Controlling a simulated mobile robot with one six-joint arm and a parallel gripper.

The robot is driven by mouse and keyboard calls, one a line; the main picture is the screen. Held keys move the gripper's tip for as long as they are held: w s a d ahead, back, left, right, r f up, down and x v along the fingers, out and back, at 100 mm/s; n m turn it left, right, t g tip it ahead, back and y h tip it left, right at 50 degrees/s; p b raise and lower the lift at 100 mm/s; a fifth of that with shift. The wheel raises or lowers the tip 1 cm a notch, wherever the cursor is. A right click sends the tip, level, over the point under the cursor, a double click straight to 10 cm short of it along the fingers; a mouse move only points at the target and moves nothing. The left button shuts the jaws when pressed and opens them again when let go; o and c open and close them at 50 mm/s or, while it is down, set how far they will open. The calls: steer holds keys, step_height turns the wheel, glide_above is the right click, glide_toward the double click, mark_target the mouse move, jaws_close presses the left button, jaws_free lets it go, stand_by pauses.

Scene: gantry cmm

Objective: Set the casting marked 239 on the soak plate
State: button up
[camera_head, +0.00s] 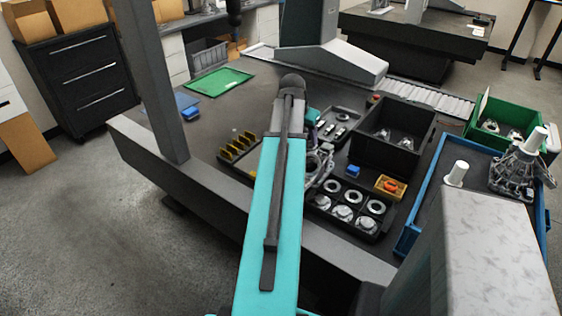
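My teal arm reaches away over the dark table and hides its own end, so my gripper does not show. A grey metal casting (319,163) shows partly beside the right edge of my arm, partly hidden by it; I cannot tell whether it is held. Another large grey casting (513,177) is at the right, on the blue-edged surface. Smaller castings (404,143) lie in a black bin, and others (491,127) in a green bin. No number 239 is readable on any of them. I cannot tell which surface is the soak plate.
A black compartment tray (325,211) holds several rings and round parts. A small yellow tray (390,187) and a blue block (354,171) are beside it. A green tray (217,82) lies at the back left. A grey upright post (152,80) stands left of my arm.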

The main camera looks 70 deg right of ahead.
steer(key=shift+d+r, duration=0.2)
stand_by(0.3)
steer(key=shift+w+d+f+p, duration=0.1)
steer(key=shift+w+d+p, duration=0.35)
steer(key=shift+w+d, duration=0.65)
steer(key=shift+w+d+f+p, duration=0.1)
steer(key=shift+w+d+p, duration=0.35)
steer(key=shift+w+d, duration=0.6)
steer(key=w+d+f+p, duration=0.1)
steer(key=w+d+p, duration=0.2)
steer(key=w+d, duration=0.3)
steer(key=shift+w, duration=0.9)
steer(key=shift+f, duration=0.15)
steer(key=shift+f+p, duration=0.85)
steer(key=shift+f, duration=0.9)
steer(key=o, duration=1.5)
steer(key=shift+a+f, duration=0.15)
